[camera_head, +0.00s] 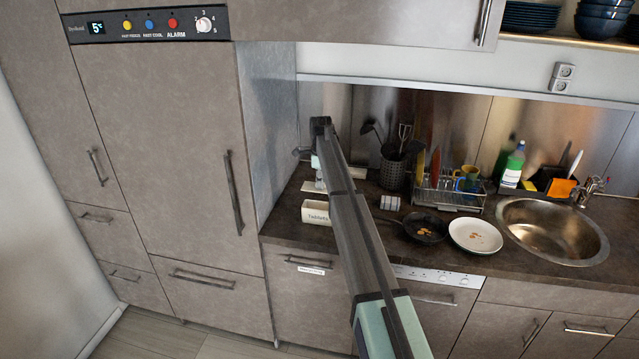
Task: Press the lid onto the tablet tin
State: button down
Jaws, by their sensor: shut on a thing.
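The tablet tin (316,213) is a small cream box with a dark "Tablets" label. It stands on the dark counter near its front edge, left of my arm. A flat, pale piece that looks like the lid (313,187) shows just behind and above the tin in the picture, apart from its front wall. My gripper (319,177) is small here and partly hidden by my own arm. It appears shut on the lid. The exact gap between lid and tin rim cannot be told.
A tall cabinet side (268,120) stands close left of the tin. To the right are a utensil holder (394,170), a dark pan (426,227), a white plate (475,236), a dish rack (448,195) and the sink (552,232). My arm crosses the counter's front.

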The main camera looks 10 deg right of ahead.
jog(key=shift+a, duration=0.15)
jog(key=shift+f, duration=0.15)
notch_tip(320, 180, down, 7)
jog(key=b, duration=0.2)
jog(key=shift+r, duration=0.2)
dwell(0.4)
jog(key=shift+f, duration=0.45)
dwell(2.3)
jog(key=c, duration=0.6)
grip_release()
jog(key=shift+c, duration=0.2)
jog(key=shift+r, duration=0.1)
jog(key=shift+r+p, duration=1.1)
jog(key=shift+r, duration=2.3)
